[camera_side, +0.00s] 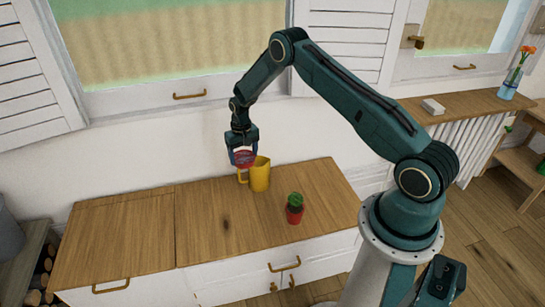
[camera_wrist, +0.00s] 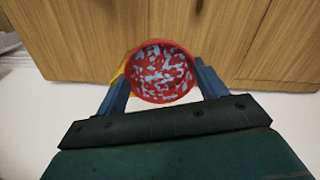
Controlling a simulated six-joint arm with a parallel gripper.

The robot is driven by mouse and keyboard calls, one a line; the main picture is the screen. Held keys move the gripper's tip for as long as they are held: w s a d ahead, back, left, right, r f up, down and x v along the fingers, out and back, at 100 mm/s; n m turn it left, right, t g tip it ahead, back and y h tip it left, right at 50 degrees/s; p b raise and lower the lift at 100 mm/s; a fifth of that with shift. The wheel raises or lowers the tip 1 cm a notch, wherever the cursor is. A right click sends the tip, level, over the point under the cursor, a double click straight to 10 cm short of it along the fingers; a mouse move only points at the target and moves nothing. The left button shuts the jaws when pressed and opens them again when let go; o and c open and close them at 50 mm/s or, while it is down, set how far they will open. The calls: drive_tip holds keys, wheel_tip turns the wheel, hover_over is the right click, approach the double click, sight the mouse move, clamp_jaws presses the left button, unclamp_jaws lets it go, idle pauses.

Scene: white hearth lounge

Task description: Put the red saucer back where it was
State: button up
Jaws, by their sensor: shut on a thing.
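The red saucer (camera_wrist: 160,72), speckled with pale blue, is between the two blue fingers of my gripper (camera_wrist: 163,74) in the wrist view. My gripper is shut on it. In the side view the saucer (camera_side: 243,158) hangs in my gripper (camera_side: 243,156) above the back of the wooden-topped cabinet (camera_side: 225,232), apart from the top. In the wrist view a sliver of the yellow jug (camera_wrist: 119,74) shows past the saucer's left edge.
A small green plant in a red pot (camera_side: 295,214) stands on the cabinet, right of the jug. The left and middle parts of the cabinet top are clear. The wall and window sill (camera_side: 180,100) are close behind.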

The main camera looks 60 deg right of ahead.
drive_tip(key=s+a+f+n, duration=0.1)
drive_tip(key=s+a+f, duration=0.3)
drive_tip(key=s+a, duration=0.2)
drive_tip(key=shift+s+a, duration=0.25)
drive_tip(key=shift+a, duration=0.45)
drive_tip(key=shift+f, duration=0.15)
wheel_tip(320, 180, down, 16)
drive_tip(key=shift+f, duration=0.1)
drive_tip(key=shift+f, duration=1.85)
drive_tip(key=shift+f, duration=0.15)
drive_tip(key=o, duration=1)
drive_tip(key=shift+r, duration=0.2)
